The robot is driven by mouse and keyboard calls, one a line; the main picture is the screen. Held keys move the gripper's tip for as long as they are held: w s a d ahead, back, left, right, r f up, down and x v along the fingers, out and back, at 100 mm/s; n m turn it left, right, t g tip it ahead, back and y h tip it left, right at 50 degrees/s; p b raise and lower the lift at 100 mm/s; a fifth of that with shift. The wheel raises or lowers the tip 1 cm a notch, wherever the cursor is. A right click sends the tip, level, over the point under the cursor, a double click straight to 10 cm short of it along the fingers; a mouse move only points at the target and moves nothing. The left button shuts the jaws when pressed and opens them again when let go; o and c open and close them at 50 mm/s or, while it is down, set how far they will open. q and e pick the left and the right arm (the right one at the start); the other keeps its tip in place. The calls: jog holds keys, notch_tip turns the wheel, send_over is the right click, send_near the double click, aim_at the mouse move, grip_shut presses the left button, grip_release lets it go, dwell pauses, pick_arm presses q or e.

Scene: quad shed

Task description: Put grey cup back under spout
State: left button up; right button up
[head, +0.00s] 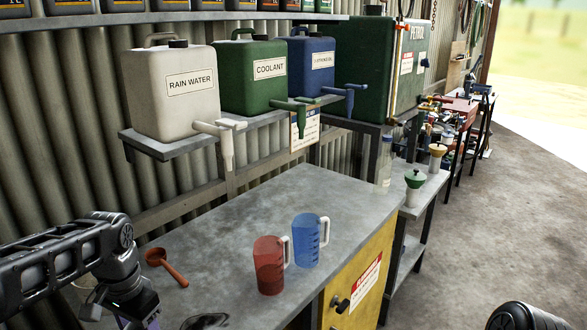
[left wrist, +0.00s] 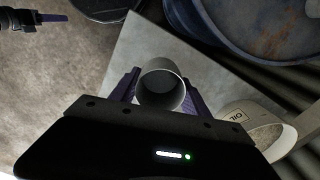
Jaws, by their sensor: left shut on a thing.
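My left gripper (left wrist: 161,95) is shut on a grey cup (left wrist: 160,70) in the left wrist view, its purple fingers on either side of the round open rim. In the head view my left arm reaches in at the lower left, and the cup and fingertips are hidden or cut off by the bottom edge. A white spout (head: 226,142), a green spout (head: 301,117) and a blue spout (head: 346,95) hang from containers on the shelf. A dark arm end with a purple tip (left wrist: 52,17), perhaps my right gripper, shows small in the left wrist view.
On the grey bench (head: 225,230) stand a red jug (head: 268,268) and a blue jug (head: 306,245). A red-brown scoop (head: 168,268) lies left. A pale vessel marked OIL (left wrist: 262,135) is near my left gripper. A blue drum (left wrist: 255,35) stands beyond it.

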pick_arm(q)
jog(key=w+n, duration=0.2)
jog(key=shift+w+a+f+n, duration=0.15)
jog(key=shift+a+n, duration=0.1)
jog(key=shift+n, duration=0.15)
jog(key=w+d+f, duration=0.2)
jog(key=w+d+f+n, duration=0.1)
jog(key=w+d+f, duration=0.1)
jog(key=w+d, duration=0.1)
jog(key=w+d+f+n, duration=0.1)
jog(key=w+d, duration=0.1)
jog(key=d, duration=0.1)
jog(key=shift+w+d+f, duration=0.2)
jog(key=shift+w+f, duration=0.1)
jog(key=shift+f, duration=0.1)
jog(key=shift+m, duration=0.5)
jog(key=d, duration=0.1)
jog(key=d+f, duration=0.1)
jog(key=d, duration=0.1)
jog(key=d+f, duration=0.1)
jog(key=shift+d, duration=0.35)
jog(key=shift+f, duration=0.1)
jog(key=shift+a, duration=0.1)
